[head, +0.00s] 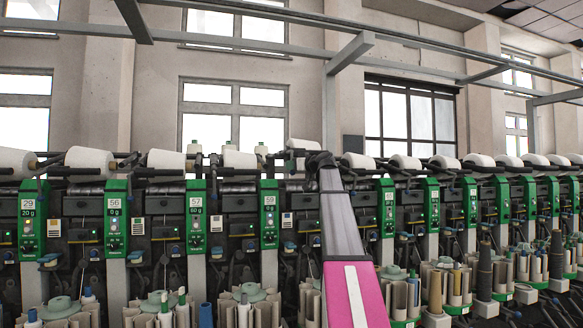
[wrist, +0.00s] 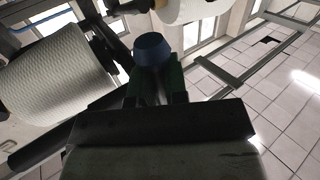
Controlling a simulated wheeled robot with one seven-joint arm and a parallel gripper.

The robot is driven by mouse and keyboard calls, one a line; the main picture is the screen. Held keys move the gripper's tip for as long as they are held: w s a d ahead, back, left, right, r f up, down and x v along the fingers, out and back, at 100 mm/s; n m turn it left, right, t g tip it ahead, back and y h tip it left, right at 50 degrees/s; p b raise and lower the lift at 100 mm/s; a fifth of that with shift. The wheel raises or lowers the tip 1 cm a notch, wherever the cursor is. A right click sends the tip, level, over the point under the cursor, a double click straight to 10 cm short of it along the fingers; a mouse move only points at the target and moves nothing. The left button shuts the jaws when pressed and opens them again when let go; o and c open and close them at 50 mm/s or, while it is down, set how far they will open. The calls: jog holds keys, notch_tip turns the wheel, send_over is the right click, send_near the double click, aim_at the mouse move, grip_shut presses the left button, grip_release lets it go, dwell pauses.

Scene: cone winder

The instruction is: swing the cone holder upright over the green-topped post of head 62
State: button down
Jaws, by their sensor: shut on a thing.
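In the wrist view my gripper (wrist: 157,82), with dark green fingers, is shut on a blue-ended piece (wrist: 152,46), which looks like the handle of a cone holder. The link between this piece and the holder is hidden. A large white yarn cone (wrist: 60,88) lies tilted to the left of my fingers, apart from them. Part of another white cone (wrist: 190,10) shows above. In the head view my arm reaches up to the row of cones, and its dark end hides the spot where it works. No plate reading 62 is legible, and I cannot make out the green-topped post there.
Green head plates, including 57 (head: 196,217) and 59 (head: 269,214), stand in a row left of my arm. White cones (head: 165,160) line the top of the machine. A grey overhead rail (head: 420,42) runs above. Cone stands (head: 160,308) fill the lower front.

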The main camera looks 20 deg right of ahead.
jog(key=d+r+n+g+h, duration=0.3)
jog(key=d+r+n+h, duration=0.2)
jog(key=n+h, duration=0.4)
jog(key=shift+d+r+n, duration=0.2)
jog(key=shift+d+n, duration=0.05)
jog(key=shift+n, duration=0.35)
dwell(0.4)
dwell(0.4)
jog(key=c, duration=1.2)
grip_release()
jog(key=v, duration=1)
jog(key=shift+s+a+r, duration=0.1)
jog(key=shift+s+r, duration=0.15)
jog(key=shift+r, duration=0.1)
